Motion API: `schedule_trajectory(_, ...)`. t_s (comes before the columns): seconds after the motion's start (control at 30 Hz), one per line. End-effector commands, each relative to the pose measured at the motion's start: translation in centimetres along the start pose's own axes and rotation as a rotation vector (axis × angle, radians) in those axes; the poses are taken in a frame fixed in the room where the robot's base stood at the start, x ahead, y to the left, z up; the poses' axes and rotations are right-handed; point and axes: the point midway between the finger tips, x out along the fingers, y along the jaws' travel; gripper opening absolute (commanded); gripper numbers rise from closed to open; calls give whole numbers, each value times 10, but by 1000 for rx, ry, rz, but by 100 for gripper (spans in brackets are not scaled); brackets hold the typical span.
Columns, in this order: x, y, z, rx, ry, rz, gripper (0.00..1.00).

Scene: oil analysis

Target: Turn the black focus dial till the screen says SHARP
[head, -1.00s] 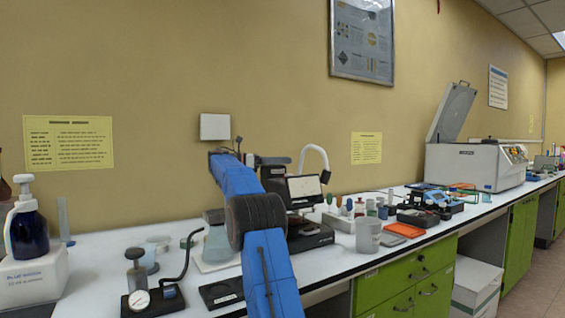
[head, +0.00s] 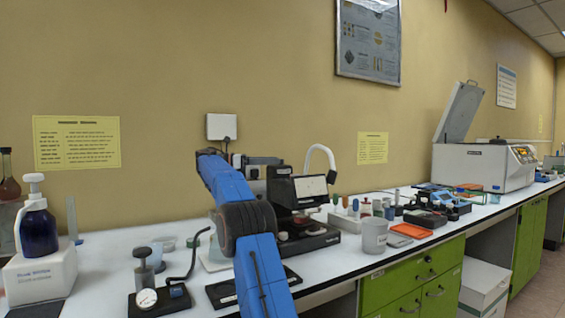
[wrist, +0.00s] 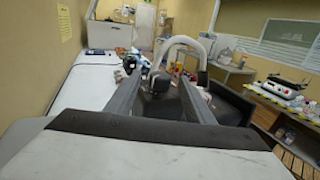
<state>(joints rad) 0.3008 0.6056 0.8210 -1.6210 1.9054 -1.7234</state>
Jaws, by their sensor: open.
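The black device with a small tilted screen (head: 311,186) stands on the bench, right of my arm in the head view. The writing on the screen is too small to read. In the wrist view a small dark round knob (wrist: 160,82), which may be the focus dial, shows between my fingers, against the dark device body (wrist: 222,106). My gripper (wrist: 157,77) is open, its two long grey fingers reaching to either side of that knob. I cannot tell whether they touch it. In the head view the fingertips and dial cannot be made out.
A white curved lamp arm (head: 321,152) rises behind the device. A grey beaker (head: 375,236) and an orange pad (head: 409,231) stand right of it. A gauge stand (head: 147,298) with a bent black hose is at front left.

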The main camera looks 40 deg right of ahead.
Motion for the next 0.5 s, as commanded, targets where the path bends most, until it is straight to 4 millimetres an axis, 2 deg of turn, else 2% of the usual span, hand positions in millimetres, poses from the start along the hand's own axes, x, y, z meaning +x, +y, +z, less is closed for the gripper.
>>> schedule_trajectory(0.03,-10,1,0,1,0,3,48)
schedule_trajectory(0.2,-35,0,0,1,-1,2,48)
schedule_trajectory(0.5,-49,0,0,0,0,0,48)
